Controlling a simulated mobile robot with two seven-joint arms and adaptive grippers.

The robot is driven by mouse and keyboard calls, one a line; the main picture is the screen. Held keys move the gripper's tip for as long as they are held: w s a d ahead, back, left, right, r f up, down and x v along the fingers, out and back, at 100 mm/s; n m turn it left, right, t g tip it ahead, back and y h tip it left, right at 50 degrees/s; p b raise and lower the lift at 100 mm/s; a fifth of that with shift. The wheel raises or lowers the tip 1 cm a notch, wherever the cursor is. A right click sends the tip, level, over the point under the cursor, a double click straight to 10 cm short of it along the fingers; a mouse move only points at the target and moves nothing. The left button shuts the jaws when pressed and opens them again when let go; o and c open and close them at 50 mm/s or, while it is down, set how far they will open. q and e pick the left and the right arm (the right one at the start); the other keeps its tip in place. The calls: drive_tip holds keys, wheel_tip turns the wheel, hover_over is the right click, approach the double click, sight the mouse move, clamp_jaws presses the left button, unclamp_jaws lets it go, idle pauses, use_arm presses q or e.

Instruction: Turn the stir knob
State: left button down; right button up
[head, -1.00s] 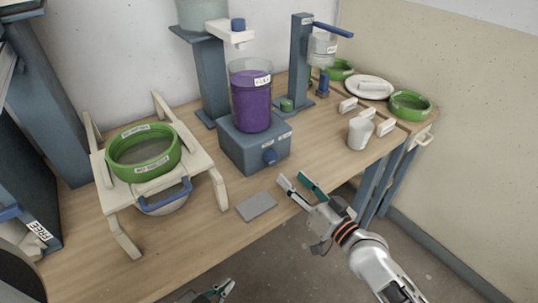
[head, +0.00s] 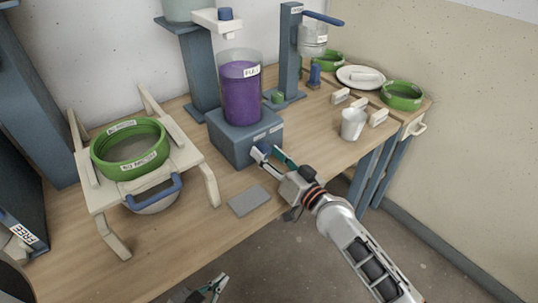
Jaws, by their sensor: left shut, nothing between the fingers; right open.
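The stir knob (head: 261,150) is a small blue knob on the front of the blue-grey stirrer box (head: 233,147). A clear beaker of purple liquid (head: 242,95) stands on the box. My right gripper (head: 271,155) is open, with its fingertips at the knob, one finger on either side as far as I can see. The fingers partly hide the knob, and I cannot tell whether they touch it. My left gripper (head: 217,284) is shut and empty at the bottom edge, in front of the table and away from the knob.
A green-rimmed sieve (head: 131,150) rests on a pale wooden stand at the left. A grey slab (head: 249,201) lies near the table's front edge. A white cup (head: 353,123) stands right of the box. A post with a blue lever (head: 323,19) stands behind.

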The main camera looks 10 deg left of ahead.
drive_tip(key=c, duration=1.1)
drive_tip(key=shift+n, duration=3.5)
drive_tip(key=shift+f, duration=0.1)
drive_tip(key=o, duration=1.1)
